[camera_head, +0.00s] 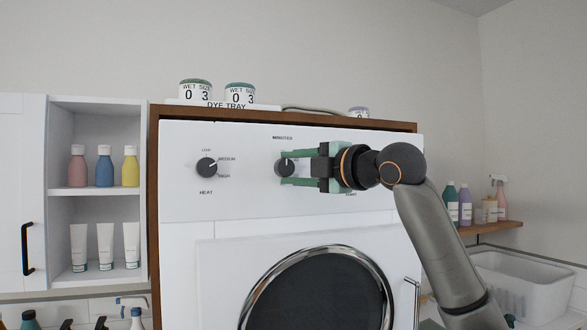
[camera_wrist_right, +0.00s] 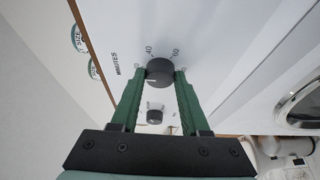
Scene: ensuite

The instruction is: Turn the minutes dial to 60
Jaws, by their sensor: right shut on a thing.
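The minutes dial (camera_head: 285,167) is a round black knob on the white front panel of the machine, under the word MINUTES. My right gripper (camera_head: 287,169) reaches it from the right, with one green finger above and one below, shut on it. In the right wrist view the dial (camera_wrist_right: 160,71) sits between the tips of the right gripper (camera_wrist_right: 159,78). The numbers 40 and 60 show beside it on the panel there. The gripper hides part of the dial's markings, and I cannot tell its exact setting. My left gripper is not in view.
A black heat dial (camera_head: 207,167) is to the left on the same panel. Below is the round dark door (camera_head: 320,290) with a handle at its right. A dye tray (camera_head: 222,105) with small tubs stands on top. Bottle shelves flank the machine.

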